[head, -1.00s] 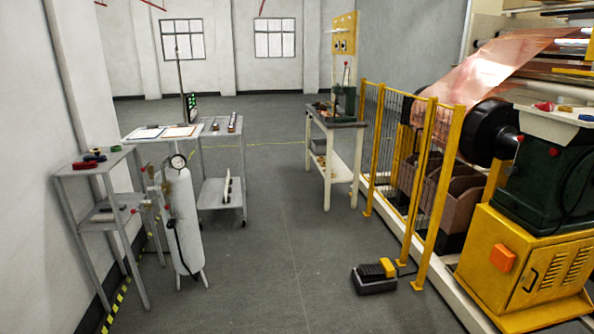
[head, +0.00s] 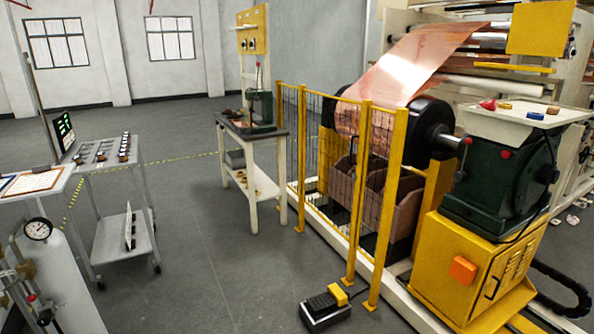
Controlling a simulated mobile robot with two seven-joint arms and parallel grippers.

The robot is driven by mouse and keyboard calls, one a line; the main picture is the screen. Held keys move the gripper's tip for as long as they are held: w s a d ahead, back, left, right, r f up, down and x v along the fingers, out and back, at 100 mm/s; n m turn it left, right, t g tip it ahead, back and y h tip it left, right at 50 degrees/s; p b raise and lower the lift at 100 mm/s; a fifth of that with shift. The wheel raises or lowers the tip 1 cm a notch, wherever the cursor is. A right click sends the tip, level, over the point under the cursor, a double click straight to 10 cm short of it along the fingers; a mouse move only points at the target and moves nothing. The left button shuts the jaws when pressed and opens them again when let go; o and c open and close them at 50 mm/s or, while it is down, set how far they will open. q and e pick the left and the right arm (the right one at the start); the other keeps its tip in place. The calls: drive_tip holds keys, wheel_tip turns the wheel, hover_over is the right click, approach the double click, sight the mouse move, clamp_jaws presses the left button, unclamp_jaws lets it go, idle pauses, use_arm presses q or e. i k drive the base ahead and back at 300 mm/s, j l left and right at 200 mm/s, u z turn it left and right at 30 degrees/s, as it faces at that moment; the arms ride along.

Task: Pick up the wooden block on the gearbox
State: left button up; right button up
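The green gearbox (head: 495,190) stands on a yellow base at the right of the head view, with a pale flat top (head: 520,119). On that top lie a red item (head: 488,104), a small yellow-brown piece (head: 505,106), a small blue piece (head: 535,116) and an orange-brown piece (head: 552,111). Either brownish piece could be the wooden block; they are too small to tell. Nothing covers them. Neither of my grippers is in view.
A yellow mesh fence (head: 365,170) stands left of the gearbox, before a copper foil roll (head: 350,112). A black and yellow foot pedal (head: 325,308) lies on the floor. A grey cart (head: 125,235) and workbench (head: 250,165) stand further left. The floor between is open.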

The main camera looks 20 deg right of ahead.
sight(552, 110)
drive_tip(key=i+z, duration=0.25)
drive_tip(key=z, duration=0.15)
drive_tip(key=i+z, duration=0.25)
drive_tip(key=z, duration=0.2)
drive_tip(key=i+j+z, duration=0.15)
drive_tip(key=z, duration=0.25)
drive_tip(key=i+z, duration=0.2)
drive_tip(key=z, duration=0.25)
drive_tip(key=i+j+z, duration=0.15)
drive_tip(key=z, duration=0.3)
drive_tip(key=i+j+z, duration=0.15)
drive_tip(key=z, duration=0.25)
drive_tip(key=i+j+z, duration=0.25)
drive_tip(key=z, duration=0.2)
drive_tip(key=i+j+z, duration=0.2)
drive_tip(key=j+z, duration=0.25)
